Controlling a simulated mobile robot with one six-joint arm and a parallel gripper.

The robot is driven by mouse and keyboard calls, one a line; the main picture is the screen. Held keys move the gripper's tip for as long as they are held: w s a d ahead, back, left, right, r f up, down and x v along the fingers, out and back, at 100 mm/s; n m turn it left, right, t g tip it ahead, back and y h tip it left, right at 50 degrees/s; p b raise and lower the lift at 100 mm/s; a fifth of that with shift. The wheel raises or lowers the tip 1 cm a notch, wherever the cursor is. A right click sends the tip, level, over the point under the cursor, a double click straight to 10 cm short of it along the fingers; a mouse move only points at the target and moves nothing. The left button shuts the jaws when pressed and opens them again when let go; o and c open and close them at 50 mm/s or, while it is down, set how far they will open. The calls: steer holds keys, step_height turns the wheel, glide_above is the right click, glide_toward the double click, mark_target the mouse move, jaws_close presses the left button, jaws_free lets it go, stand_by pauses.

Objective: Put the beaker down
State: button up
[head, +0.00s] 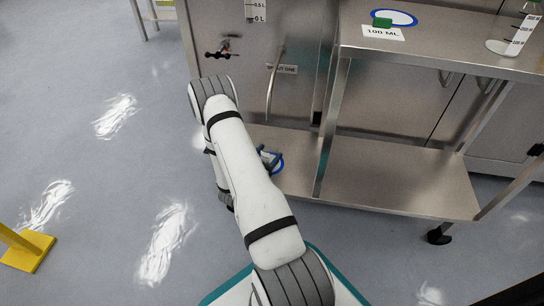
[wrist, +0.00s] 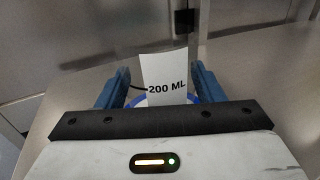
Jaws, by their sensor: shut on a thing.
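My gripper (wrist: 161,86) has its two blue fingers apart around something between them, shut on the beaker. The beaker's clear glass can hardly be made out in the wrist view. A white card reading "200 ML" (wrist: 166,80) and part of a blue ring (wrist: 192,98) show between the fingers. In the head view my gripper (head: 267,158) is low at the left end of the lower steel shelf (head: 390,185), beside or over a blue ring (head: 279,164). My arm hides much of it. I cannot tell whether the beaker touches the shelf.
The upper shelf (head: 450,62) overhangs behind and right, bearing a "100 ML" card (head: 382,32), a blue ring (head: 407,18), a green object (head: 382,22) and a graduated glass vessel (head: 508,46). A table leg (head: 331,130) stands close right of my gripper. The lower shelf's right part is clear.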

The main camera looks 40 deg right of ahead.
steer(key=shift+f, duration=0.15)
steer(key=o, duration=1)
